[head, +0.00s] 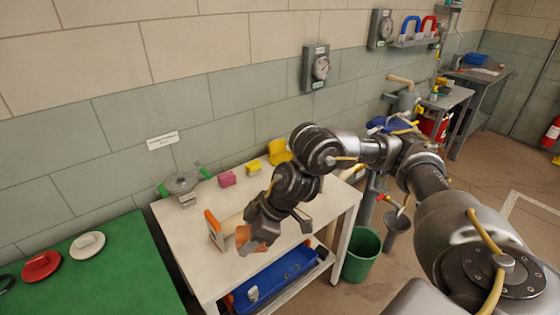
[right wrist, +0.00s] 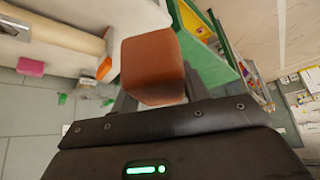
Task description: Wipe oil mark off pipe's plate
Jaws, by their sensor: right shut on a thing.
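My right gripper (head: 258,240) is over the front of the white table and is shut on a brown-orange block (right wrist: 152,68). The block also shows in the head view (head: 243,238), partly covered by the gripper. A beige pipe (head: 233,224) with an upright orange plate (head: 213,229) at its end lies on the table, just left of the gripper. The pipe also shows in the right wrist view (right wrist: 58,28), with an edge of its orange plate (right wrist: 105,68). I cannot make out an oil mark. My left gripper is out of view.
On the white table (head: 190,245) stand a grey fitting with green handles (head: 184,186), a pink block (head: 227,179), a yellow block (head: 253,167) and a yellow item (head: 279,152). A blue tray (head: 285,275) is below. A green bin (head: 362,254) stands at the right.

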